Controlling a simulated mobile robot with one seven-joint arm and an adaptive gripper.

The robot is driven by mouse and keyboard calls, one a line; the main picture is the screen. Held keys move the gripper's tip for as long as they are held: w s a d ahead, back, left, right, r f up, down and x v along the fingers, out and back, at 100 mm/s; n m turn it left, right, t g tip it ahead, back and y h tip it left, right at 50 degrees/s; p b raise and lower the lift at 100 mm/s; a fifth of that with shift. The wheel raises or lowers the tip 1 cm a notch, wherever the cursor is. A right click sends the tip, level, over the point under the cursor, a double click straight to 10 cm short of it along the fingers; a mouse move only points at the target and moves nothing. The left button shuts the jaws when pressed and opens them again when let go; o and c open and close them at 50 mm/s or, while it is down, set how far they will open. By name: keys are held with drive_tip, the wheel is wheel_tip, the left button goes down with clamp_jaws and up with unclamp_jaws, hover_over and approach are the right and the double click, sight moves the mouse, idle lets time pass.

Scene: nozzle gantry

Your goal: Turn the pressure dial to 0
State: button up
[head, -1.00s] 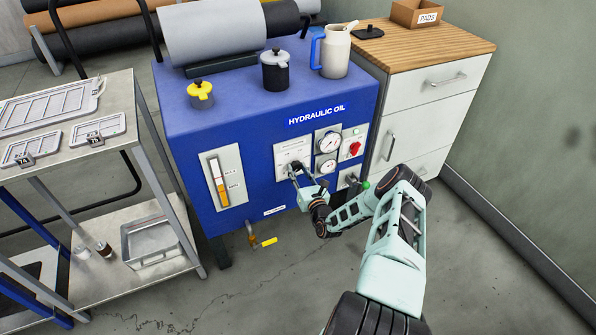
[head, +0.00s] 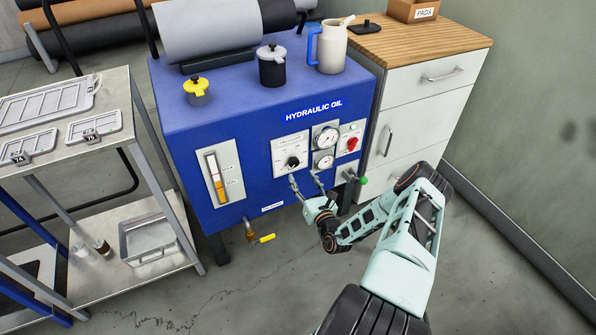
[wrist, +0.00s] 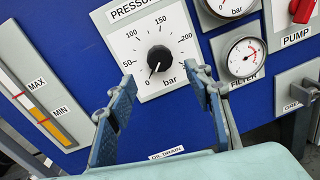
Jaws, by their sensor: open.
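The pressure dial is a black round knob (wrist: 159,58) on a white plate with a scale in bar, on the blue hydraulic oil unit. It also shows in the head view (head: 292,163).
Two gauges (head: 326,139) and a red pump switch (head: 352,144) sit right of the dial. A level glass (head: 215,178) is left. A green-tipped lever (head: 363,180) and a yellow-handled drain valve (head: 266,239) stick out lower. A drawer cabinet (head: 423,105) stands right, a metal cart (head: 150,190) left.

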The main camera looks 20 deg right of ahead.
drive_tip(key=shift+s+a+r, duration=0.1)
drive_tip(key=shift+s+a, duration=0.05)
drive_tip(key=shift+s, duration=2.15)
